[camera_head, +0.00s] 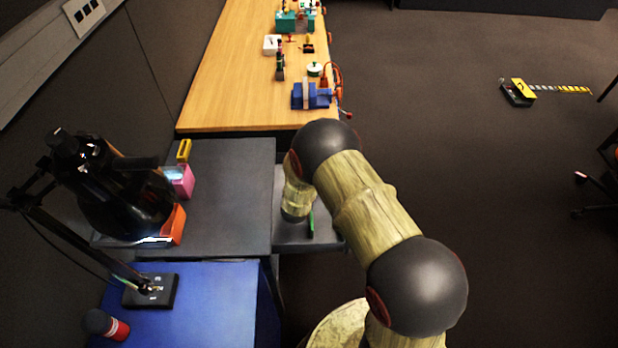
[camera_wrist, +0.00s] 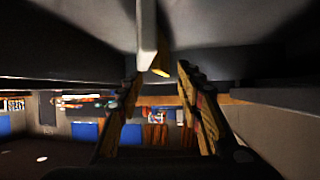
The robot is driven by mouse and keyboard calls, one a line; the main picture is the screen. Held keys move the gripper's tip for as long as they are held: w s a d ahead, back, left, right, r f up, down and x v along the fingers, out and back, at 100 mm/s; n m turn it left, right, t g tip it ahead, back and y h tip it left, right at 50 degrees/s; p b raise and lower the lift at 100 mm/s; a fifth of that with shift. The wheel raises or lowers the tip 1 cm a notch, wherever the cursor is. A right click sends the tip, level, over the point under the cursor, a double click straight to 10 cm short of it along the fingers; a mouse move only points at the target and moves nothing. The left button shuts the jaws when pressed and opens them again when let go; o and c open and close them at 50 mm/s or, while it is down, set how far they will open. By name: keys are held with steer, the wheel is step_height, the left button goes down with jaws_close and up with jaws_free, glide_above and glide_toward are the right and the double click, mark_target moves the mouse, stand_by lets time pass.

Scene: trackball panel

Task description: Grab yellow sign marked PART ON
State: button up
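A small yellow upright piece (camera_head: 184,150) stands on the dark grey table behind a pink box; I cannot read any marking on it, so I cannot tell whether it is the PART ON sign. In the wrist view my gripper (camera_wrist: 158,84) has its two wooden-looking fingers apart, with a clear gap and nothing held. A pale bar with a yellow end (camera_wrist: 160,72) shows just beyond the fingertips; I cannot tell what it is. In the head view my arm's end is over the low grey shelf beside the table, and the fingers are hidden.
The pink box (camera_head: 180,182) and a black machine with an orange base (camera_head: 172,226) stand at left. A black lamp base (camera_head: 152,290) and a red-black cylinder (camera_head: 107,325) are on the blue top. The wooden table (camera_head: 225,85) holds several items. A yellow-black object (camera_head: 520,90) lies on open floor.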

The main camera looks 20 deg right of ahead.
steer(key=shift+x, duration=0.95)
jaws_close()
